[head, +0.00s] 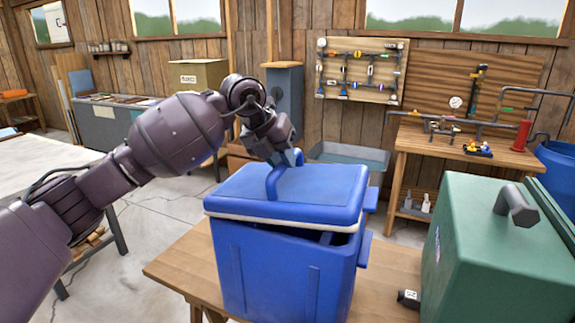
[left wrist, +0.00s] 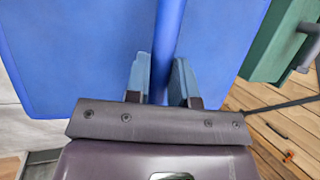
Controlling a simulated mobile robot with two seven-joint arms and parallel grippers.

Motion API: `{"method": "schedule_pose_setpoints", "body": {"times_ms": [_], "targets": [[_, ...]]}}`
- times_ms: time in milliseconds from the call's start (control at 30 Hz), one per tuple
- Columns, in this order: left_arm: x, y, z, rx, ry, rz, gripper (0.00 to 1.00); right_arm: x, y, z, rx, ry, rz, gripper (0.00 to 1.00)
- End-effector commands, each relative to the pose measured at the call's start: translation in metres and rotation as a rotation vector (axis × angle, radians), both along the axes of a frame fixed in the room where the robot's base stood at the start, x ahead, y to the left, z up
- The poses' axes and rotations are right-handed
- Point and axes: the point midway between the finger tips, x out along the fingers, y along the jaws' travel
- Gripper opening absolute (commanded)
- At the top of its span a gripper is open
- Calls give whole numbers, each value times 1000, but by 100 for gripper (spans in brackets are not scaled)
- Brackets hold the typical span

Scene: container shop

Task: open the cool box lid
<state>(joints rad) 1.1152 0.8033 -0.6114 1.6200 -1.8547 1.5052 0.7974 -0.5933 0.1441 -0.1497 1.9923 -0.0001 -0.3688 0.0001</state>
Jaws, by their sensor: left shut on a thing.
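The blue cool box (head: 278,265) stands on a wooden table in the head view. Its blue lid (head: 320,188) with a white rim is slightly raised and tilted, with a dark gap showing at the front right. My left gripper (head: 286,158) is shut on the lid's blue handle (head: 272,182), near its upper part. In the left wrist view the fingers (left wrist: 160,85) stand on both sides of the handle bar (left wrist: 168,40), with the blue lid (left wrist: 75,55) behind. My right gripper is not in view.
A green case (head: 480,250) with a grey handle stands close on the right. The wooden table (head: 185,265) has bare room left of the cool box. A workbench (head: 465,150) with tools and a grey tray (head: 350,155) are behind.

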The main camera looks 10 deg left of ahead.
Motion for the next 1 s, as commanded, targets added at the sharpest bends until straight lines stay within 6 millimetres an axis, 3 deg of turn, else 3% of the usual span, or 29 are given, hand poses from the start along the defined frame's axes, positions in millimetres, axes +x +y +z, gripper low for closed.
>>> {"method": "schedule_pose_setpoints", "body": {"times_ms": [200, 500, 1000], "targets": [[4, 28, 29, -185, 21, 7, 0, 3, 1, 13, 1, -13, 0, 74], [11, 74, 56, -471, 59, 9, 0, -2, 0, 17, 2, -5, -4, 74], [23, 162, 65, -942, 124, 9, 0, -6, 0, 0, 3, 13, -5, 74]]}}
